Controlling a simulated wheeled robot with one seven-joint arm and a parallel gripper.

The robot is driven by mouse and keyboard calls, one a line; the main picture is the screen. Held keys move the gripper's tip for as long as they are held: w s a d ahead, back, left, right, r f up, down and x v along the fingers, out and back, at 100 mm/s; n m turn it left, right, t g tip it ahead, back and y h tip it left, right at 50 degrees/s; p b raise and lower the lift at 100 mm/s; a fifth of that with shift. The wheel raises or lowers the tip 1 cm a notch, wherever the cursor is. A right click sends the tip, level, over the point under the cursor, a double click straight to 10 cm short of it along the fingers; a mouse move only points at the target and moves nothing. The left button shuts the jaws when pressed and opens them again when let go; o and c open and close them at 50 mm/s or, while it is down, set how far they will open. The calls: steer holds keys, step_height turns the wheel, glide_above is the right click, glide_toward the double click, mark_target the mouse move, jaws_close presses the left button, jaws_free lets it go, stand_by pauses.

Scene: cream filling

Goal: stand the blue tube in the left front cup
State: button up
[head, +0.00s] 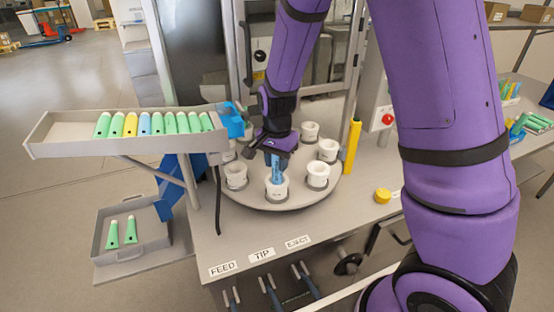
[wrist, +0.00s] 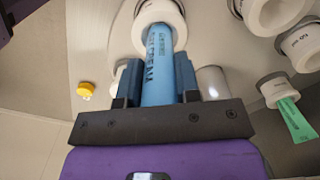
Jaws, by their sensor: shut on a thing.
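My gripper (head: 278,152) is shut on the blue tube (head: 276,169), one finger on each side of it in the wrist view (wrist: 157,85). The tube is about upright, and its lower end is at the mouth of a white cup (head: 277,190) at the front of the round table. The cup's rim surrounds the tube's end in the wrist view (wrist: 178,22). How deep the tube sits is hidden. Another white cup (head: 235,178) stands to the left, and one (head: 318,176) to the right.
More cups (head: 328,149) ring the grey turntable (head: 253,202). A green tube (wrist: 295,121) is in one cup in the wrist view. A tray (head: 65,132) of tubes is at left, with a lower bin (head: 150,232). A yellow post (head: 353,145) stands right of the turntable.

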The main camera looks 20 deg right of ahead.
steer(key=o, duration=1)
steer(key=shift+c, duration=0.2)
step_height(320, 180, up, 11)
steer(key=shift+f, duration=0.1)
steer(key=shift+s+d+r, duration=0.15)
steer(key=shift+s+r, duration=0.05)
steer(key=shift+r, duration=0.2)
steer(key=s+d+r+n+t, duration=0.2)
steer(key=s+r+n, duration=0.3)
steer(key=s, duration=0.7)
steer(key=s+d+r+n+t, duration=0.3)
steer(key=s+d+r+n, duration=0.1)
steer(key=s+r, duration=0.6)
steer(key=shift+s+d+n, duration=0.3)
steer(key=shift+s+n, duration=0.3)
steer(key=shift+s, duration=0.25)
